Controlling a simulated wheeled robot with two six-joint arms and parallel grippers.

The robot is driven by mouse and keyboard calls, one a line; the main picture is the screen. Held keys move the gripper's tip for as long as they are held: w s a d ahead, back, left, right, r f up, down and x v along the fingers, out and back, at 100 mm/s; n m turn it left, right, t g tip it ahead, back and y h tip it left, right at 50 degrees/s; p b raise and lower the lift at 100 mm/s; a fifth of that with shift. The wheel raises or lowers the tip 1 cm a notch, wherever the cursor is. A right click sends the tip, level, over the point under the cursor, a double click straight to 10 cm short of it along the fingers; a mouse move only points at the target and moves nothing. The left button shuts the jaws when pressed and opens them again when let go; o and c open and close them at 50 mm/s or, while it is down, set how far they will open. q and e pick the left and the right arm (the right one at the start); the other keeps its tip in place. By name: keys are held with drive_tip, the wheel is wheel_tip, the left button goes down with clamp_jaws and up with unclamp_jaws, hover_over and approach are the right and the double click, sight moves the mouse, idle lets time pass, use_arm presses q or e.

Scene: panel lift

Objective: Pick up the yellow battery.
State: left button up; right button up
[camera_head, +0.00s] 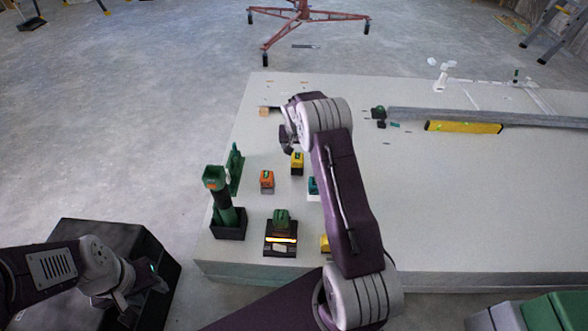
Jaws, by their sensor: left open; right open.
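My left gripper (158,282) is open and empty, low at the left over a black box, away from the batteries.
An orange battery (267,180), a teal block (313,186), a charger with a green battery (281,237) and an upright green-and-black tool (222,200) stand nearby. A yellow level (463,127) lies at the back right. The surface's middle right is clear.

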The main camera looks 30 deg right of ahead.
sight(297, 156)
drive_tip(key=b+x, duration=0.1)
drive_tip(key=x, duration=0.2)
drive_tip(key=shift+s+f+b, duration=0.1)
drive_tip(key=shift+b, duration=0.25)
drive_tip(key=shift+d+f, duration=0.1)
drive_tip(key=shift+f, duration=0.15)
drive_tip(key=b+x, duration=0.3)
drive_tip(key=x, duration=0.2)
drive_tip(key=shift+f+b, duration=0.25)
drive_tip(key=shift+b, duration=0.15)
drive_tip(key=shift+r, duration=0.1)
clamp_jaws()
drive_tip(key=shift+r, duration=0.1)
